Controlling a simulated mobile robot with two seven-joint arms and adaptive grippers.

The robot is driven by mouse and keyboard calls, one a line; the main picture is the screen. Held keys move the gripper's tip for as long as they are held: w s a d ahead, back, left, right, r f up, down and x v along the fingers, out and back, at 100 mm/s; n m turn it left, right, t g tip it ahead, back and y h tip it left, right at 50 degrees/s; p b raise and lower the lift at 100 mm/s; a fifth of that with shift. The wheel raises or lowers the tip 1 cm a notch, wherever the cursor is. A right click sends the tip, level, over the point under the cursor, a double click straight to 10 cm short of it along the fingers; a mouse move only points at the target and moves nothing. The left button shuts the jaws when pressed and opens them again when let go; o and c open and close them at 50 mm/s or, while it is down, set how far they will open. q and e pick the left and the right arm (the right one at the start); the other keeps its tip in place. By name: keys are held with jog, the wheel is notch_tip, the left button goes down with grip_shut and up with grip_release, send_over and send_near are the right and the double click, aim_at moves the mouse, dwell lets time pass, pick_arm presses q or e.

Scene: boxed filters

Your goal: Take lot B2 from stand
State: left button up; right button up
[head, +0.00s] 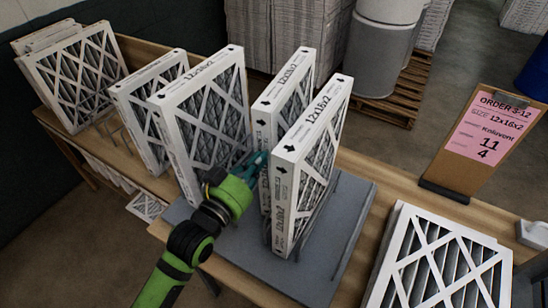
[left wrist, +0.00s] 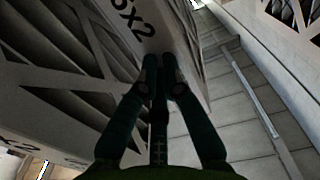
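A grey stand (head: 338,235) on the table holds upright white-framed filters printed 12x16x2. Its front-right filter (head: 309,172) and the one just behind it (head: 276,108) stand close together, slightly tilted. A larger filter (head: 204,115) stands to their left. No lot marking B2 is readable. My left gripper (head: 262,160) is between the left filter and the right pair, its fingertips near the edge of the rear filter of the pair. In the left wrist view, the gripper (left wrist: 161,72) has its tips close together before a white printed frame edge (left wrist: 135,25); contact is unclear. My right gripper is out of view.
Another filter (head: 148,105) and a leaning stack (head: 78,75) stand at the left on the wooden table (head: 395,180). A clipboard (head: 480,140) with a pink order sheet and a flat filter (head: 440,265) are at the right. A pallet (head: 400,95) stands behind.

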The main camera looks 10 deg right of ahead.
pick_arm(q)
jog(key=o, duration=1.3)
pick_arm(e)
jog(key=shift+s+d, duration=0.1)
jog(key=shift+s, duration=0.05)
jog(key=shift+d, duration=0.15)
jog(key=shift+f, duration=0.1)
